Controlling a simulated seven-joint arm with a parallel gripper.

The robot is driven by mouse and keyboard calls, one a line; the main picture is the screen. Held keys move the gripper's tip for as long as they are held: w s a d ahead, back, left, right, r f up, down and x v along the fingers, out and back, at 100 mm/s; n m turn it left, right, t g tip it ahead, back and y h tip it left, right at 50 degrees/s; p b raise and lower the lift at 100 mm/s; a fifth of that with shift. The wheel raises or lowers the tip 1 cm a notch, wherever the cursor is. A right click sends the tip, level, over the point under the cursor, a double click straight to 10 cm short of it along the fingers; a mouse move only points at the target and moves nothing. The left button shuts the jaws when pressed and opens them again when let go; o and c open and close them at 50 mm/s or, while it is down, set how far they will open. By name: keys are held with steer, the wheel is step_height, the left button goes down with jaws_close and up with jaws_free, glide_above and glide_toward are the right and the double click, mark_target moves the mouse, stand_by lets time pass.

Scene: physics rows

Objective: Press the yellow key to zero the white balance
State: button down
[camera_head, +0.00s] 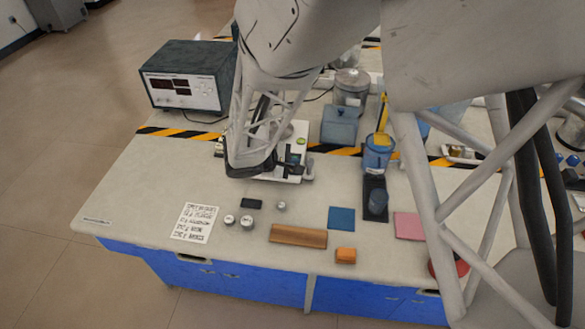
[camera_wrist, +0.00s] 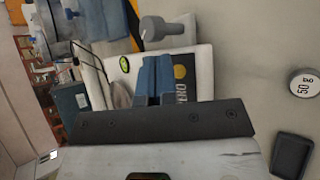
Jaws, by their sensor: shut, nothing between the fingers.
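The white balance (camera_wrist: 203,70) fills the middle of the wrist view. It also shows in the head view (camera_head: 301,157), partly hidden behind my arm. The yellow key (camera_wrist: 180,71) is a round spot on a dark panel marked ZERO. My gripper (camera_wrist: 157,62) is shut and empty, its blue fingers over the balance just left of the yellow key in the wrist view. The fingers cover part of the panel. Whether the tips touch the balance cannot be told. In the head view the yellow key cannot be made out.
A green bubble level (camera_wrist: 124,64) and a grey knob (camera_wrist: 153,29) are by the balance. A 50 g weight (camera_wrist: 304,84) and a black tray (camera_wrist: 291,155) lie beside it. A blue box (camera_head: 340,125), a blue cup (camera_head: 377,155) and a metered instrument (camera_head: 188,78) stand around.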

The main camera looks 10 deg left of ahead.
steer(key=shift+w+f, duration=0.15)
steer(key=shift+f, duration=0.6)
stand_by(1.0)
steer(key=shift+r, duration=0.75)
steer(key=shift+r, duration=0.1)
stand_by(0.4)
steer(key=shift+s+r, duration=0.2)
steer(key=shift+r, duration=0.6)
steer(key=shift+s+r, duration=0.2)
steer(key=shift+r, duration=0.55)
steer(key=shift+s+r, duration=0.2)
steer(key=shift+r, duration=0.6)
steer(key=shift+d, duration=0.1)
